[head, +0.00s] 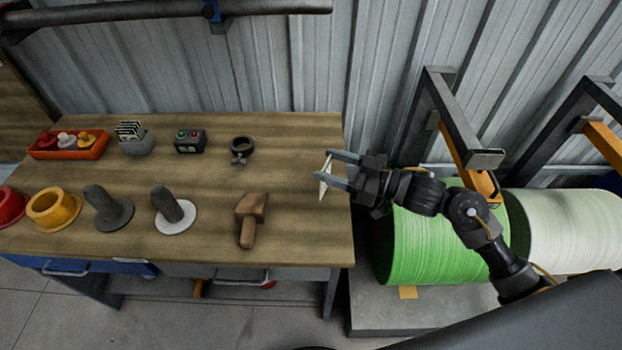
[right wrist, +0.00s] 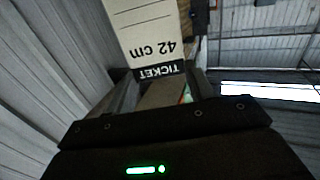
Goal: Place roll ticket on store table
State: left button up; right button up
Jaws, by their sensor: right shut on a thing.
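The roll ticket (head: 325,178) is a small pale card, held by my right gripper (head: 338,169) at the right end of the wooden store table (head: 290,190). In the right wrist view the ticket (right wrist: 150,35) fills the space between the fingers and reads "TICKET" and "42 cm", upside down. My right gripper (right wrist: 165,95) is shut on it. In the head view the ticket looks thin and stands on edge over the table's right part. I cannot tell whether it touches the tabletop. My left gripper is not in view.
On the table are a mallet (head: 249,218), a black clamp ring (head: 241,149), a button box (head: 190,141), a card holder (head: 135,138), a red tray (head: 69,145) and several flanged plugs and rings. The table's right part is clear.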

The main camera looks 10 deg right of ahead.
jog(key=w+a+f, duration=0.2)
jog(key=w+f, duration=0.2)
jog(key=f, duration=0.1)
jog(key=shift+w+a+f, duration=0.2)
jog(key=shift+w+f, duration=0.05)
jog(key=shift+f, duration=0.15)
notch_tip(320, 180, down, 3)
jog(key=shift+w+a+f+p, duration=0.1)
jog(key=shift+f+p, duration=0.1)
jog(key=shift+p, duration=0.1)
jog(key=shift+f, duration=0.2)
jog(key=o, duration=0.9)
jog(key=shift+o, duration=0.2)
jog(key=shift+r, duration=0.15)
